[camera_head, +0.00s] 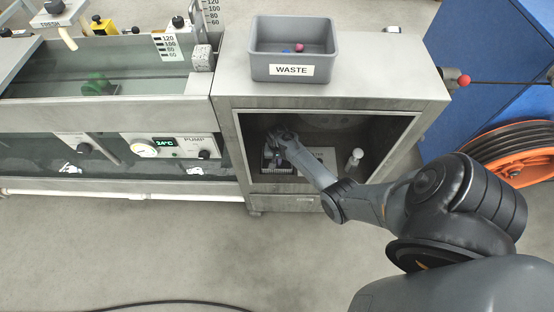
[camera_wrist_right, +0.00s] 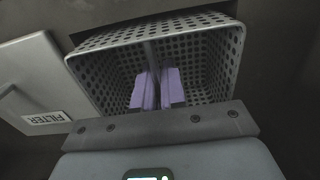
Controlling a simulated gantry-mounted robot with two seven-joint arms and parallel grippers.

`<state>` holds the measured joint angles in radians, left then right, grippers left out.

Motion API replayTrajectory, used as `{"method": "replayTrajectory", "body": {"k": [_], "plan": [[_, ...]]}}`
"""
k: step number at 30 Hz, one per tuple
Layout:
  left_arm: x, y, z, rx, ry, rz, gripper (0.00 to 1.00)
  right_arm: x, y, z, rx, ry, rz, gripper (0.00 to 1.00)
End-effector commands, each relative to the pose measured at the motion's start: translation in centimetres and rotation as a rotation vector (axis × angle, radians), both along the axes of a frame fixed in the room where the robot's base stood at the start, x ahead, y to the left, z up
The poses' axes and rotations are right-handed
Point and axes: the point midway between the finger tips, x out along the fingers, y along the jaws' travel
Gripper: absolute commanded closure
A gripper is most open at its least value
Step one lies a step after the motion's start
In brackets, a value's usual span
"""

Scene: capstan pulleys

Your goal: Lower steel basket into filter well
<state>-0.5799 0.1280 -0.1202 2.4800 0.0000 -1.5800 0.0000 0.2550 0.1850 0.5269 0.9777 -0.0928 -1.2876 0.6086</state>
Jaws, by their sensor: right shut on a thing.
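The steel basket (camera_wrist_right: 212,62) is a perforated metal box with an open top, seen large in the right wrist view. In the head view the basket (camera_head: 277,168) is small and partly hidden by my right arm, inside the open cabinet. My right gripper (camera_wrist_right: 158,90) has its pale violet fingers shut on an upright bar or handle at the basket's middle. It also shows at the cabinet's left side in the head view (camera_head: 276,150). The filter well is not clearly visible; the basket may cover it. My left gripper is not in view.
A pale lid or plate labelled FILTER (camera_wrist_right: 35,80) lies beside the basket. A small white bottle-like object (camera_head: 354,158) stands in the cabinet's right part. The cabinet (camera_head: 230,110) frames my arm closely. A grey WASTE bin (camera_head: 291,72) stands on top.

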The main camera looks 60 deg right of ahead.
Motion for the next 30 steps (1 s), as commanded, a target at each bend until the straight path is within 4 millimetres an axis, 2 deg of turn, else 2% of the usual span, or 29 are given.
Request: {"method": "replayTrajectory", "body": {"k": [6,12,30], "plan": [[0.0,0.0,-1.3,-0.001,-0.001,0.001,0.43,0.0,0.0,-1.9,-0.001,0.000,-0.001,1.00],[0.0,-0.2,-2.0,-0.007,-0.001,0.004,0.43,0.0,0.0,-2.9,-0.002,-0.001,0.000,1.00],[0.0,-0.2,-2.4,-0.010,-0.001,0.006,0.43,0.0,0.0,-3.6,-0.002,-0.001,0.000,1.00]]}}
